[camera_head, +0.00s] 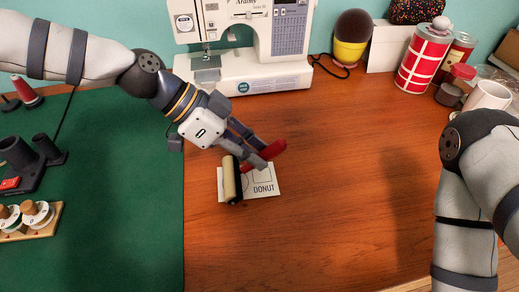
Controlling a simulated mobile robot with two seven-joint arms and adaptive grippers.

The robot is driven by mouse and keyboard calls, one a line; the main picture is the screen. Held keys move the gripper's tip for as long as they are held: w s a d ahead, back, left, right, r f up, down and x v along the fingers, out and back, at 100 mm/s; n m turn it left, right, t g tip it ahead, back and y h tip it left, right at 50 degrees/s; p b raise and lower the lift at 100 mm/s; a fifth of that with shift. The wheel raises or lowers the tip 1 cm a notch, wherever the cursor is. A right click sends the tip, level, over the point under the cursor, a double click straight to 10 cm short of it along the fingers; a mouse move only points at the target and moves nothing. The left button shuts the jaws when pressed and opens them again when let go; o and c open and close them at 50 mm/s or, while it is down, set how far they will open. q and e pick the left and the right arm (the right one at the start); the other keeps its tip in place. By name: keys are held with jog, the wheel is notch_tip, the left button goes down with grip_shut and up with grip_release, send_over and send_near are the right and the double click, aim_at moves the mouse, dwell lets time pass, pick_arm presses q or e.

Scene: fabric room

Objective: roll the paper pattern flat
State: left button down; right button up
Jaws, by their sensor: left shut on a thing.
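The paper pattern (264,188) is a small cream sheet marked "DONUT" with a drawn outline. It lies on the brown wooden table right of the green mat. A roller (231,181) with a tan cylinder and a red handle (272,150) rests over the left part of the sheet and hides some of it. My left gripper (262,157) is shut on the roller's handle, above the top edge of the paper. My right arm shows at the right edge of the view, but its gripper is out of view.
A white sewing machine (243,72) stands behind the pattern. The green mat (120,190) covers the left side, with a wooden spool rack (35,228) and dark holders. A red-and-white canister (424,58) and white mug (488,98) stand back right. The table right of the paper is clear.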

pick_arm(q)
jog(key=shift+s+a, duration=0.1)
jog(key=shift+a, duration=0.15)
pick_arm(e)
jog(key=shift+w+r, duration=0.1)
pick_arm(q)
jog(key=shift+s+a, duration=0.25)
jog(key=shift+a, duration=0.65)
pick_arm(e)
jog(key=shift+w+r, duration=0.15)
pick_arm(q)
jog(key=shift+r+p, duration=1.1)
jog(key=shift+r, duration=2)
jog(key=shift+f, duration=0.1)
pick_arm(e)
jog(key=shift+w+r+t, duration=0.6)
jog(key=shift+w+r, duration=0.5)
jog(key=shift+w, duration=0.05)
